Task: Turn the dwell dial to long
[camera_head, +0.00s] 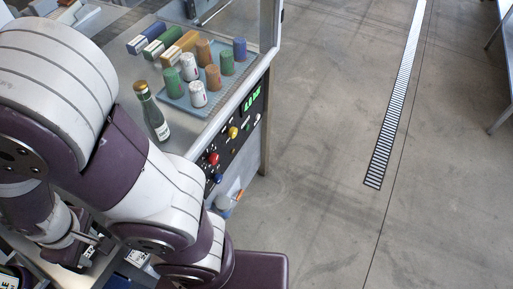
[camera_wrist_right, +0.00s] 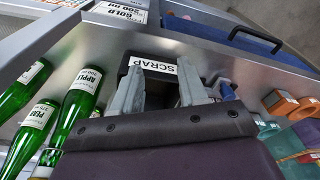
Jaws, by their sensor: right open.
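The control panel (camera_head: 236,133) is on the side of the bench, with a green lit display (camera_head: 251,100), a yellow knob (camera_head: 233,132), a red button (camera_head: 213,159), a blue button (camera_head: 217,178) and small dark controls. Which control is the dwell dial, and its setting, is too small to tell. My right gripper (camera_head: 88,250) is at the lower left in the head view, well apart from the panel. In the right wrist view my right gripper (camera_wrist_right: 160,72) is open and empty, over a black box labelled SCRAP (camera_wrist_right: 154,65). My left gripper is not in view.
A green bottle (camera_head: 151,112) stands on the bench near a blue tray (camera_head: 172,94) of coloured capsules. Several green bottles (camera_wrist_right: 82,95) are left of my gripper in the wrist view. My own arm covers the head view's left side.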

